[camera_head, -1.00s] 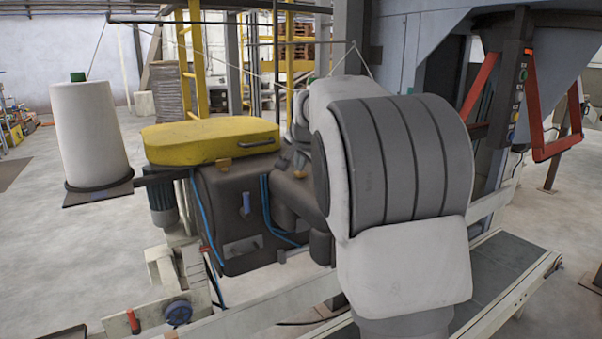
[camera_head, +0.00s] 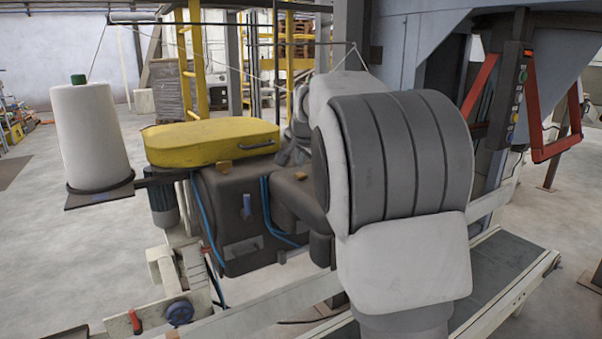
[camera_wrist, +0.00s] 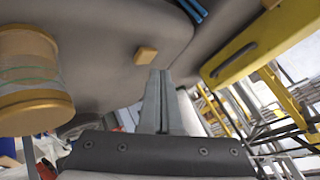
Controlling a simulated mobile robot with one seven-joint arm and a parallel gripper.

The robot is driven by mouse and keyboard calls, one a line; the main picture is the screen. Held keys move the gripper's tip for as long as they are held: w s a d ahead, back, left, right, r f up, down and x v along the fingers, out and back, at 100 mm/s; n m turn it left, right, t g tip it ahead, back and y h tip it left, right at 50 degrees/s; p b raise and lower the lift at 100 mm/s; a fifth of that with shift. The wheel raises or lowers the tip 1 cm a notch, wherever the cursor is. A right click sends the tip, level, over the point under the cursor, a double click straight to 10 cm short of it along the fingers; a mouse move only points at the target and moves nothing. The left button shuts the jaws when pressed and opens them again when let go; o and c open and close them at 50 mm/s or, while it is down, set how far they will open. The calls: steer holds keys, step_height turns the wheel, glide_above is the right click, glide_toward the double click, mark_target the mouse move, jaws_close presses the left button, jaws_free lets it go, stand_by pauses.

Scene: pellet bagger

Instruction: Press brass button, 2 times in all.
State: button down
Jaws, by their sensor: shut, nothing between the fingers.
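The brass button shows as a small brass-coloured block (camera_wrist: 146,55) on the dark grey machine housing in the wrist view. In the head view a similar small brass block (camera_head: 301,175) sits on the dark machine arm, and another (camera_head: 222,164) sits just below the yellow cover. My gripper (camera_wrist: 160,73) is shut and empty in the wrist view. Its tips appear just below and slightly right of the block; a gap shows in the picture, but I cannot tell its depth. In the head view my own grey arm hides most of the gripper.
The yellow cover (camera_head: 212,141) with a dark handle lies close by, also at the right of the wrist view. A spool (camera_wrist: 32,80) with tan flanges stands at the left of the wrist view. A white thread cone (camera_head: 92,135) and a conveyor (camera_head: 490,270) flank the machine.

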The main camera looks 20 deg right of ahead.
mark_target(300, 176)
steer(key=shift+r, duration=0.1)
step_height(300, 176, up, 6)
steer(key=p, duration=0.5)
stand_by(0.6)
